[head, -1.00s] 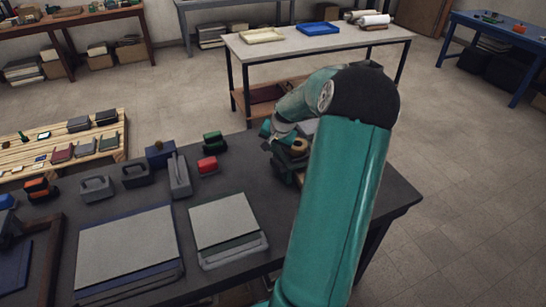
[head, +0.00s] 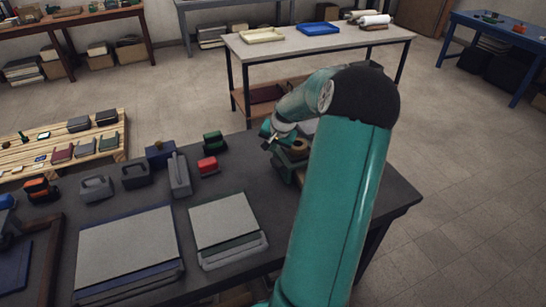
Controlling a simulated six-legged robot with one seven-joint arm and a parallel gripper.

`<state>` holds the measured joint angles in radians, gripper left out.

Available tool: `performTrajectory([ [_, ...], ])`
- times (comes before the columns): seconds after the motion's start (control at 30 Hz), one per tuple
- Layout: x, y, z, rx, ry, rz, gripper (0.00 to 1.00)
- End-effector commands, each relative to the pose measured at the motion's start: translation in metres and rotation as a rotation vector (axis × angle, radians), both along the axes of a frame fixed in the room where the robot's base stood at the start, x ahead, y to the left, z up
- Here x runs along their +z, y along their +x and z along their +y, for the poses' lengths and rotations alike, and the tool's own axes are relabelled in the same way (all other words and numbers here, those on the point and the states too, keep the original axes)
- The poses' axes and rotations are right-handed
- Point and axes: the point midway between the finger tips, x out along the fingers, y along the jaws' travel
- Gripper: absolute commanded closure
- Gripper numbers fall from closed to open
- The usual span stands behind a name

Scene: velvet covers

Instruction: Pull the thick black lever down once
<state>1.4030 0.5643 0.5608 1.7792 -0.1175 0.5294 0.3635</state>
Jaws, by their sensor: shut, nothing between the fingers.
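My gripper (head: 269,134) is small in the head view, at the far right part of the dark workbench (head: 399,196). It is shut with nothing held. It is beside or just above a green machine (head: 284,167) with a round brass-coloured part on top. My teal arm covers the machine's right side. I cannot make out a thick black lever; it may be hidden behind my arm or too small to tell. I cannot tell whether my gripper touches the machine.
Two grey boards (head: 127,246) (head: 225,218) lie at the bench front. Grey handled blocks, a tall grey piece (head: 179,175), a red block (head: 207,165) and a green-and-black block (head: 214,142) stand behind them. A pale table (head: 318,42) stands farther back.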

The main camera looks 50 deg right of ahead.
Motion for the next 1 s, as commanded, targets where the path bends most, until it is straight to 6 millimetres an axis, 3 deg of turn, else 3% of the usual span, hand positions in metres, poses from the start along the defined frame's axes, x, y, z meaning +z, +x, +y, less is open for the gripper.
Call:
performTrajectory([
  [1.0,-0.0079,-0.003,0.0015,0.0,0.0,0.001,1.0],
])
